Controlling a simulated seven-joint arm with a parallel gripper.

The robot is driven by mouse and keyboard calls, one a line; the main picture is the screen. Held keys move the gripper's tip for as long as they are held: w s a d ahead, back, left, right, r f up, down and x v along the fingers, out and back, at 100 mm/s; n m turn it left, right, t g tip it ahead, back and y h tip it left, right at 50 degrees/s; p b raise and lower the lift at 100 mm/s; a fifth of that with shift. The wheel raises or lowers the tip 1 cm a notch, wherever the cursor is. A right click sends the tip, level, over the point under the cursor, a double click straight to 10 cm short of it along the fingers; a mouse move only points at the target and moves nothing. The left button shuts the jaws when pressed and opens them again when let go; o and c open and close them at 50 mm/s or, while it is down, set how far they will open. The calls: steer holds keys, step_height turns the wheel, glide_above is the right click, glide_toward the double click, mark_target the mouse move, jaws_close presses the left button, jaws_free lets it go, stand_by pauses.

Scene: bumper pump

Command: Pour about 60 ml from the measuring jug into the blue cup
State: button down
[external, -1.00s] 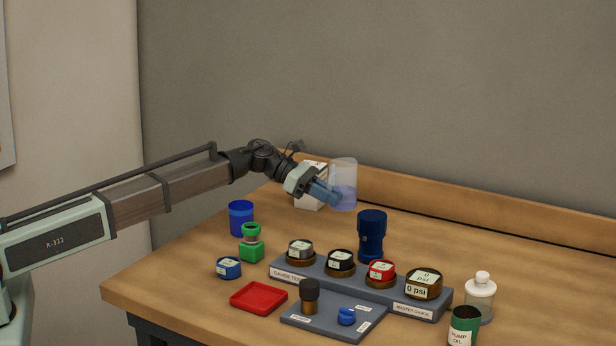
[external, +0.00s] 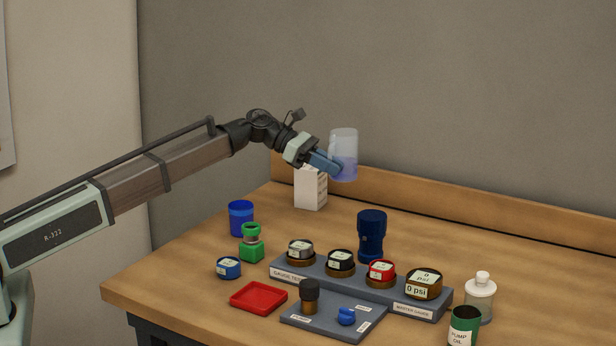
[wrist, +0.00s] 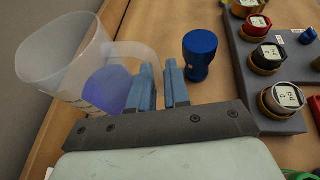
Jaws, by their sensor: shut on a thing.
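The measuring jug (external: 344,149) is clear, with blue-violet liquid in its lower part. It is held upright, or nearly so, in the air above the back of the bench. My gripper (external: 333,168) is shut on the jug, and in the wrist view the fingers (wrist: 160,90) close around its handle. The jug (wrist: 65,55) fills the upper left of the wrist view. The blue cup (external: 240,218) stands on the bench at the left, well below and to the left of the jug. The cup's inside is not visible.
A white box (external: 311,188) stands below my gripper. Bottles stand at the right front.

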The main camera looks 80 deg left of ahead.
steer(key=shift+a+r, duration=0.1)
steer(key=shift+r, duration=0.7)
steer(key=s+a, duration=0.4)
steer(key=s, duration=0.7)
steer(key=s+a, duration=0.4)
steer(key=s, duration=0.8)
steer(key=s+a, duration=0.4)
steer(key=s, duration=0.7)
steer(key=f, duration=1.3)
steer(key=shift+w+d+f, duration=0.1)
steer(key=shift+d+f, duration=0.1)
steer(key=shift+f, duration=0.2)
steer(key=shift+w+d+r, duration=0.1)
steer(key=shift+r, duration=0.05)
